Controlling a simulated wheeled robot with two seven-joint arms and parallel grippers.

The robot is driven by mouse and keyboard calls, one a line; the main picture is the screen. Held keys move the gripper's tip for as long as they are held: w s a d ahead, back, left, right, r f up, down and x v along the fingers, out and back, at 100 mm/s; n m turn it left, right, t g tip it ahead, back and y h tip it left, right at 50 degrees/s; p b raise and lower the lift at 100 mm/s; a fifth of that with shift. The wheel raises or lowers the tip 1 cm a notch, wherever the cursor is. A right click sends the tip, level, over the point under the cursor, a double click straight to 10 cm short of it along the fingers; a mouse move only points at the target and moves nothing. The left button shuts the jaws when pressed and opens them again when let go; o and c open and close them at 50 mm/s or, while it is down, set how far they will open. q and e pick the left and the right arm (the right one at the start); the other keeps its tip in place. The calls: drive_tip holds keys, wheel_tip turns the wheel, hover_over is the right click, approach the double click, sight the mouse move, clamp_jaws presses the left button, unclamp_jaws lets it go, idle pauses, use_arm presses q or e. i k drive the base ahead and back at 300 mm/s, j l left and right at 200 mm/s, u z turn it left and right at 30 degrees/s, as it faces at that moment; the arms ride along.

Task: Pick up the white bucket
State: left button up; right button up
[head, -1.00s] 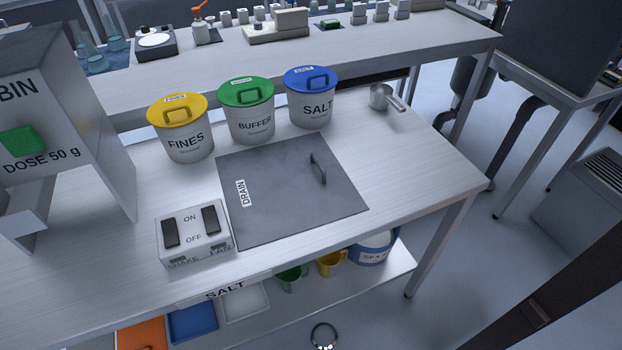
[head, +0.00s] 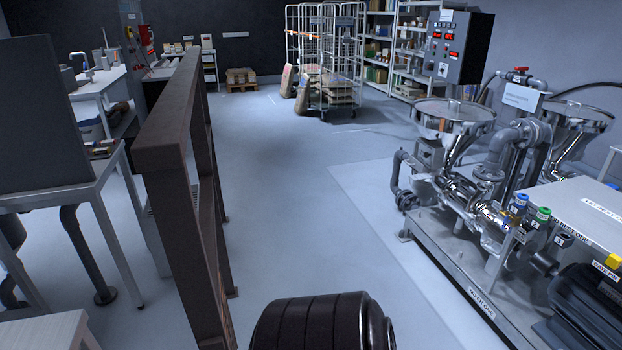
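No white bucket that I can clearly identify is in the head view. Neither of my grippers is in view.
A dark brown rail frame (head: 172,150) stands left of centre. A table with a dark panel (head: 38,115) is at the left edge. Metal hopper machinery (head: 455,118) on a skid fills the right. A wire cage trolley (head: 338,65) stands at the back. The floor (head: 290,180) between is clear.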

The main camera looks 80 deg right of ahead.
sight(422, 189)
drive_tip(key=l+z, duration=0.15)
drive_tip(key=z, duration=0.3)
drive_tip(key=l+z, duration=0.15)
drive_tip(key=z, duration=0.3)
drive_tip(key=l+z, duration=0.1)
drive_tip(key=z, duration=0.4)
drive_tip(key=i+l+z, duration=0.1)
drive_tip(key=z, duration=0.35)
drive_tip(key=i+l+z, duration=0.1)
drive_tip(key=z, duration=0.35)
